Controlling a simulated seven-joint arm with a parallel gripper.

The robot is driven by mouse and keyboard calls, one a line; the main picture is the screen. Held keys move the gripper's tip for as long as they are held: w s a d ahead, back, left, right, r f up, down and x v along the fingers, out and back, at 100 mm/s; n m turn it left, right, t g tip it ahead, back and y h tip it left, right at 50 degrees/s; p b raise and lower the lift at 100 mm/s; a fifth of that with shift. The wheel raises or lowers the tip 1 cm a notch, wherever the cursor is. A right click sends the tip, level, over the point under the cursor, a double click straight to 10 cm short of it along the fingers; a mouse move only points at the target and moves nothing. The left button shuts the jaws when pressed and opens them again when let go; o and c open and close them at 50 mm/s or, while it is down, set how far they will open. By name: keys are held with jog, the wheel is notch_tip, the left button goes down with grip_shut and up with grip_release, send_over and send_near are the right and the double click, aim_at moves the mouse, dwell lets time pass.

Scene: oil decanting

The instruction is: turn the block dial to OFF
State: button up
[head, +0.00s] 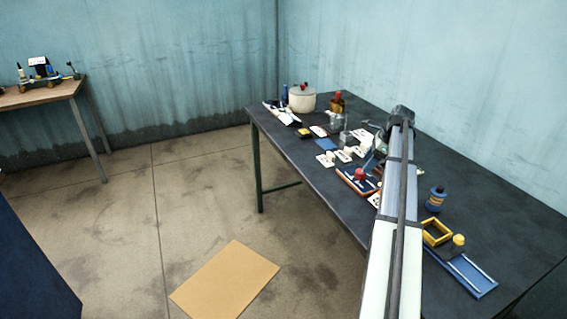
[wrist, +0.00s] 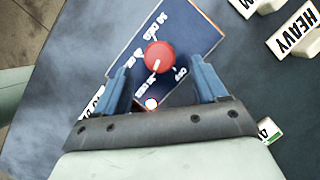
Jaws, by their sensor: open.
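The red block dial (wrist: 158,56) sits on a dark blue panel (wrist: 196,37) with white lettering in the wrist view. A white pointer mark on the dial points down and slightly left in the picture. A label that looks like OFF lies to the dial's lower right. My gripper (wrist: 160,68) is open, its two blue fingers on either side of the dial's lower part, apart from it in the picture; their height over it is unclear. In the head view the red dial (head: 359,174) stands on an orange-edged block, and my arm partly hides that area.
White labelled pieces, one reading HEAVY (wrist: 295,37), lie right of the panel. A yellow frame (head: 437,231), a blue tray (head: 473,277) and a white pot (head: 302,98) stand on the dark table (head: 500,210).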

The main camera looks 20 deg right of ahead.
jog(key=v, duration=1)
jog(key=w+a+f+n, duration=0.3)
jog(key=w+a+f, duration=0.5)
jog(key=w+a, duration=0.4)
jog(key=w+a+f+n, duration=0.4)
jog(key=w+a+f, duration=0.4)
jog(key=w+a, duration=0.4)
jog(key=shift+w+a+f+g, duration=0.25)
jog(key=shift+w+a+g, duration=0.05)
jog(key=shift+a, duration=1.35)
notch_tip(320, 180, up, 16)
jog(key=n+g+h, duration=0.2)
jog(key=n+h, duration=0.1)
send_over(361, 174)
jog(key=w+d, duration=0.2)
notch_tip(361, 174, down, 13)
jog(key=shift+s+a+f, duration=0.1)
jog(key=shift+s, duration=0.05)
